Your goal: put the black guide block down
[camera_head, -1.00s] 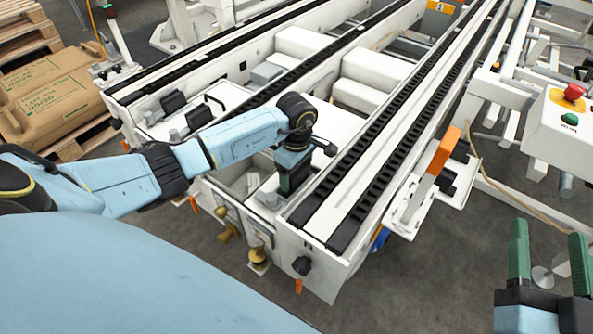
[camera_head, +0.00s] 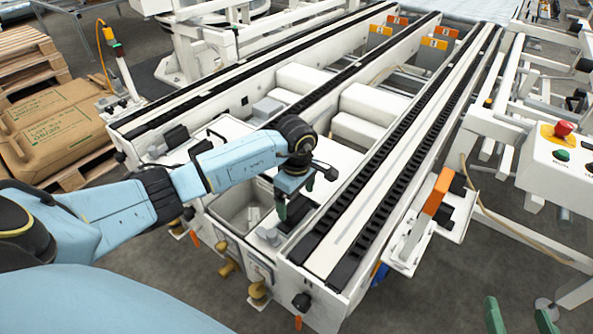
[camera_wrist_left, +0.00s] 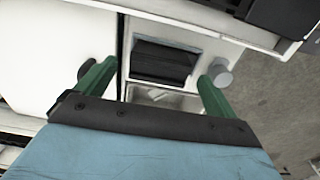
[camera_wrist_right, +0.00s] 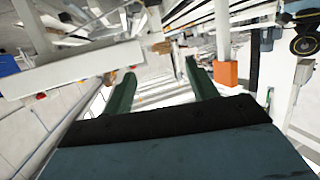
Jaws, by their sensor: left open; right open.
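The black guide block (camera_head: 299,217) rests on the white ledge at the near end of the conveyor frame. In the left wrist view the block (camera_wrist_left: 162,62) lies between and beyond the two green fingertips, with a gap on each side. My left gripper (camera_head: 296,195) is open and empty just above it, pointing down; the gripper (camera_wrist_left: 152,82) also shows spread in its own wrist view. My right gripper (camera_head: 520,318) is open and empty at the lower right; its fingers (camera_wrist_right: 160,80) show apart in the right wrist view.
A white open bin (camera_head: 240,207) sits left of the block. The black chain rail (camera_head: 350,215) runs close on its right. An orange-tipped bracket (camera_head: 436,193) stands further right. A control box with a red button (camera_head: 563,129) is at the right edge.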

